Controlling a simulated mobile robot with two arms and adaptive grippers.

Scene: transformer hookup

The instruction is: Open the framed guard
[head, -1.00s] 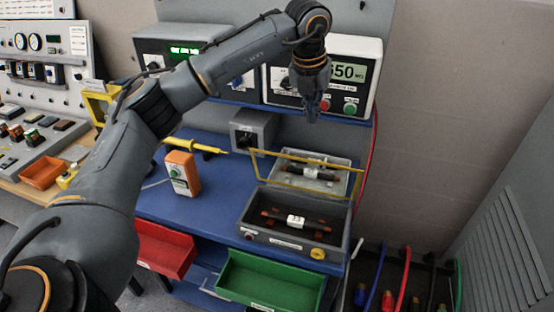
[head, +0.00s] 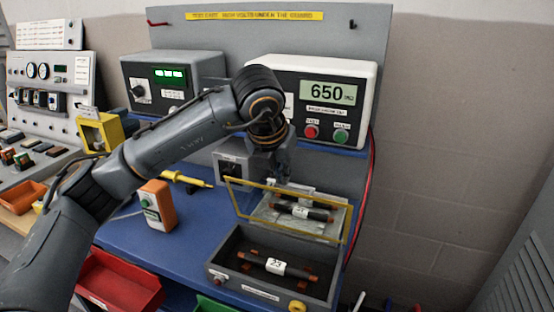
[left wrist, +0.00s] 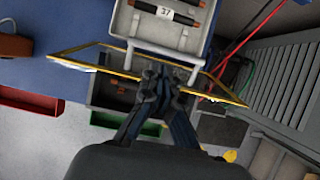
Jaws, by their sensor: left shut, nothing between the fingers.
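The framed guard (head: 232,198) is a thin yellow frame with a clear middle. It stands raised at a tilt between the dark front box (head: 222,268) and the pale rear tray (head: 262,212). In the left wrist view the guard's frame (left wrist: 82,50) spans the picture behind my fingers. My left gripper (head: 284,180) points down by the guard's upper edge, shut and empty. It also shows in the left wrist view (left wrist: 160,78); I cannot tell whether it touches the frame. A labelled dark rod (head: 275,267) lies in the front box. My right gripper is not in view.
A white meter (head: 330,92) reading 650 and a grey unit (head: 172,78) stand behind. Red (head: 118,285) and green bins hang below. Red cable runs at right.

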